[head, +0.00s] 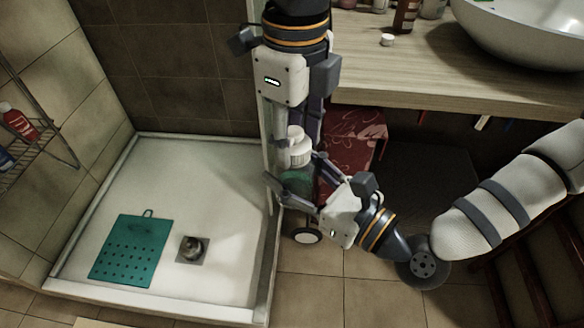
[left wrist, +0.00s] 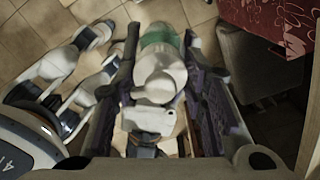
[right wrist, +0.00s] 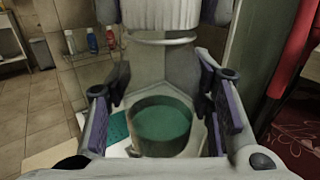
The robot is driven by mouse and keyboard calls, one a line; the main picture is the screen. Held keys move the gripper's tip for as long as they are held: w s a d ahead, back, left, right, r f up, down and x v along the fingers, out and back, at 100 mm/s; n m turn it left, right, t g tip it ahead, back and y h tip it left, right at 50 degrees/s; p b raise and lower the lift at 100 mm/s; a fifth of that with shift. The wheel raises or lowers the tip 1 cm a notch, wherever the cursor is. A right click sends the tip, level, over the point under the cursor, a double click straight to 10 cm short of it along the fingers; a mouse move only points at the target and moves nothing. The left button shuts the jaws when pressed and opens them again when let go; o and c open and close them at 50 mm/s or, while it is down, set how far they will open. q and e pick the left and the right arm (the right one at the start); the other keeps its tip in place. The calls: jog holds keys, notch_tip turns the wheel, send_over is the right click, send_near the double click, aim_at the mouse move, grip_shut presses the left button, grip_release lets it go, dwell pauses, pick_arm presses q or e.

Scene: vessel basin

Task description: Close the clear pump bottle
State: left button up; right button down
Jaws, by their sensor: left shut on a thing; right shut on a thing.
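The clear pump bottle (head: 294,181) holds green liquid and looks upright in the head view, partly hidden by my fingers. It shows close up in the right wrist view (right wrist: 162,127). My right gripper (head: 300,180) is shut on its body from the lower right. The white pump top (head: 298,148) is above the bottle, lined up with it. It fills the middle of the left wrist view (left wrist: 160,78), and its ribbed collar shows in the right wrist view (right wrist: 160,13). My left gripper (head: 297,140) comes from above and is shut on it. I cannot tell whether the collar is seated on the neck.
A wooden counter (head: 450,75) with a white basin (head: 525,35) and a small white cap (head: 388,40) is at the upper right. A shower tray (head: 180,165) with a green mat (head: 130,250) lies at left. A red patterned cloth (head: 350,145) hangs behind my grippers.

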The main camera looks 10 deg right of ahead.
pick_arm(q)
jog(key=m, duration=0.5)
jog(key=shift+m, duration=0.4)
jog(key=m, duration=1.1)
jog(key=shift+m, duration=0.3)
jog(key=m, duration=0.4)
jog(key=shift+f, duration=0.1)
jog(key=m, duration=0.3)
jog(key=shift+m, duration=0.4)
jog(key=m, duration=0.3)
jog(key=shift+m, duration=0.3)
jog(key=m, duration=1)
jog(key=shift+m, duration=0.4)
jog(key=m, duration=0.3)
jog(key=shift+m, duration=0.4)
jog(key=o, duration=1.3)
